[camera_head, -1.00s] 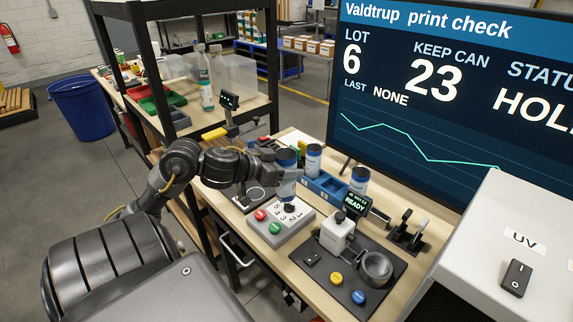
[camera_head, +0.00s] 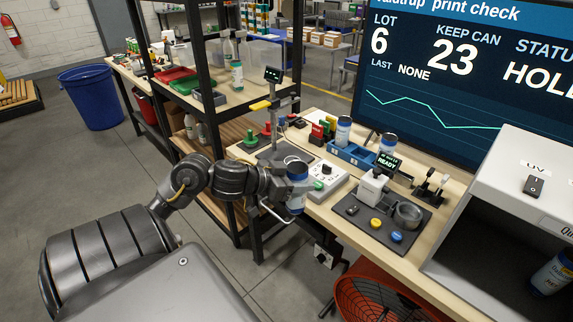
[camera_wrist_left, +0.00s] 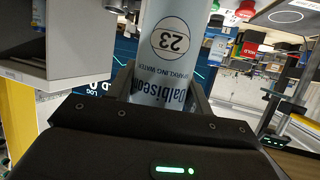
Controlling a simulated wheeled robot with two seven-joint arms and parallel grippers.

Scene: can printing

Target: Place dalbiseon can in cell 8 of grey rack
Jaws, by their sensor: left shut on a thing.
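My left gripper (camera_head: 293,184) is shut on the dalbiseon can (camera_head: 297,201), a pale can with blue ends, held in front of the bench edge. In the left wrist view the can (camera_wrist_left: 178,60) fills the middle between the fingers, its "Dalbiseon" label and circled 23 upside down in the picture. I cannot make out a grey rack with numbered cells for certain in either view. My right gripper is not in view.
A blue rack (camera_head: 352,154) at the back of the bench has cans. A black-framed shelf (camera_head: 210,105) stands left. A red fan (camera_head: 375,298) is below.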

